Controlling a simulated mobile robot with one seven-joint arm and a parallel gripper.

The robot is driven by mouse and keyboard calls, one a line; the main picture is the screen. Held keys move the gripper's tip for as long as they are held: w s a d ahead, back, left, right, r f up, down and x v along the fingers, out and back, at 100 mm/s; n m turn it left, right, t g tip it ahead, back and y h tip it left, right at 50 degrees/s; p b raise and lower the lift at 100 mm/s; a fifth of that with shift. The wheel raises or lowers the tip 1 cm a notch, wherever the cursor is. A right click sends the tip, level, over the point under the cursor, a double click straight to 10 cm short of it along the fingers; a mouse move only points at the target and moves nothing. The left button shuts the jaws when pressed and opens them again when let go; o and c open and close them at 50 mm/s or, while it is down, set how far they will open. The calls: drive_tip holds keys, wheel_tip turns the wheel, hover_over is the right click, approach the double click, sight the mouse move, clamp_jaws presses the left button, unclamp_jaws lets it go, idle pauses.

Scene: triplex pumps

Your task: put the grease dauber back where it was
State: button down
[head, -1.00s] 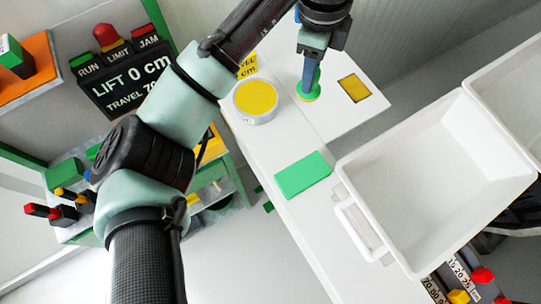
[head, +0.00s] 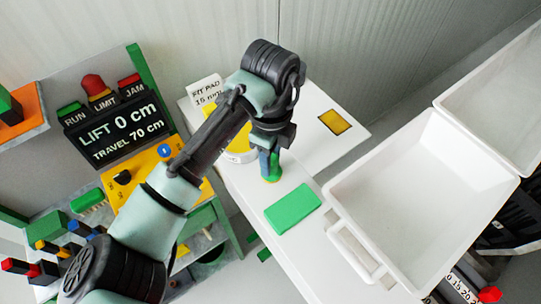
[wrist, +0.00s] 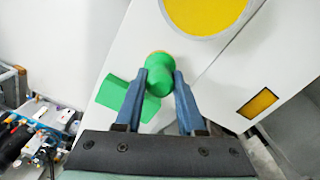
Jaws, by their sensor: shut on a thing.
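The grease dauber seems to be the green round-bodied piece (wrist: 158,76) between my blue fingers in the wrist view. My gripper (wrist: 159,78) is shut on it. In the head view my gripper (head: 270,166) points down over the white worktop, just in front of the round yellow-topped tin and behind the green block. The dauber's low end (head: 272,179) shows there below the fingers. I cannot tell whether it touches the worktop. The flat green block (head: 292,209) lies on the worktop; it shows partly behind the dauber in the wrist view (wrist: 115,94).
The yellow-topped tin (wrist: 205,12) is partly hidden by my arm in the head view. A yellow square with a dark border (head: 335,122) lies at the back right. A white bin (head: 425,190) stands at right. A lift display panel (head: 118,128) stands at left.

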drive_tip(key=shift+f, duration=0.3)
drive_tip(key=shift+f, duration=0.15)
drive_tip(key=c, duration=0.5)
unclamp_jaws()
wheel_tip(320, 180, up, 11)
drive_tip(key=shift+r+b, duration=0.2)
drive_tip(key=shift+b, duration=0.45)
drive_tip(key=shift+r, duration=0.5)
